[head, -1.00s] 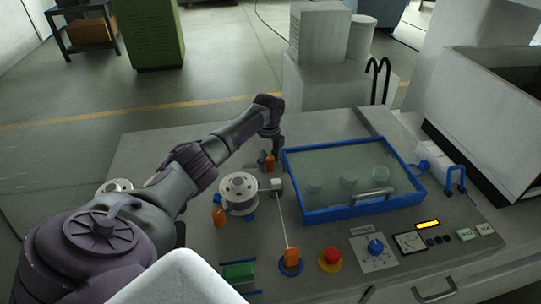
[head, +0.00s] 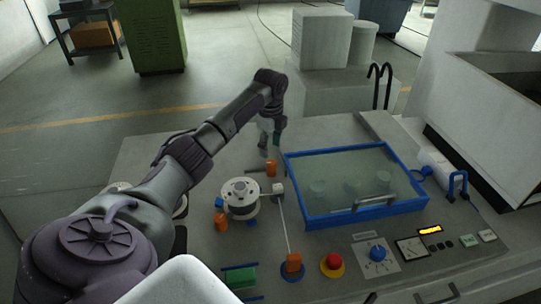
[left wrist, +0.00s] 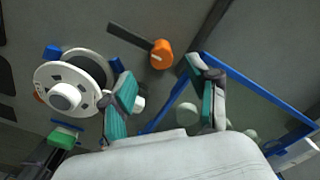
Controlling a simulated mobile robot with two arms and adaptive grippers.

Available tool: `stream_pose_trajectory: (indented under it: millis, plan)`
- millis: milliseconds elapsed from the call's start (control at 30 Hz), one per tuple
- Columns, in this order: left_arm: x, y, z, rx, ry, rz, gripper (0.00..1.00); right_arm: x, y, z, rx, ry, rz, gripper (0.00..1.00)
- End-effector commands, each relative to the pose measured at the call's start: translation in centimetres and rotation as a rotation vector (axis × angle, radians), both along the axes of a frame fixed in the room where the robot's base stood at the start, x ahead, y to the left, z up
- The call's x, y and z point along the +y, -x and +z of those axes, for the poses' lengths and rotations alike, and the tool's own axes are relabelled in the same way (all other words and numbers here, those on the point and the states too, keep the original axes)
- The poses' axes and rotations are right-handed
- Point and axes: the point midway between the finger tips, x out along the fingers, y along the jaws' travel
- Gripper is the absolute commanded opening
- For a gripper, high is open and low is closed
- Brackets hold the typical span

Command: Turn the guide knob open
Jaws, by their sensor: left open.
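A small orange knob (head: 271,168) with a dark bar on its left stands at the back of the grey panel, between the white spool and the blue-framed tank. It also shows in the left wrist view (left wrist: 161,54), just beyond the fingertips and not between them. My left gripper (head: 270,144) is open and empty, pointing down above and behind this knob. Its two teal-padded fingers (left wrist: 165,80) stand apart in the left wrist view. Other orange knobs are left of the spool (head: 220,220) and on a blue base at the front (head: 293,262). No label shows which is the guide knob. My right gripper is not in view.
The white spool (head: 240,187) stands left of the knob. The blue-framed tank (head: 303,214) is on the right. A red button (head: 334,261) and a blue dial (head: 377,252) are at the front. The panel's back left is clear.

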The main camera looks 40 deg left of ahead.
Motion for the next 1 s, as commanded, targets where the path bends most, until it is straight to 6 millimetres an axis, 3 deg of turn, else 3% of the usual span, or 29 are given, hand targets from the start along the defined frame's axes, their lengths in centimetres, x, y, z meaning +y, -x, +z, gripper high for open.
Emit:
stream_pose_trajectory:
  millis: [200, 867, 1000]
  plan:
    - [0.0, 0.0, 2.9, -0.002, 0.000, 0.000, 0.60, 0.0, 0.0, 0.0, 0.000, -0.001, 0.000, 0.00]
    - [0.0, 0.0, 3.3, 0.000, 0.000, 0.000, 0.60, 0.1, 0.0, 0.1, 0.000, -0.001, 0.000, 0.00]
    - [0.0, 0.0, 5.1, -0.001, 0.000, 0.000, 0.60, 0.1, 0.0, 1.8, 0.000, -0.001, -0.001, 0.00]
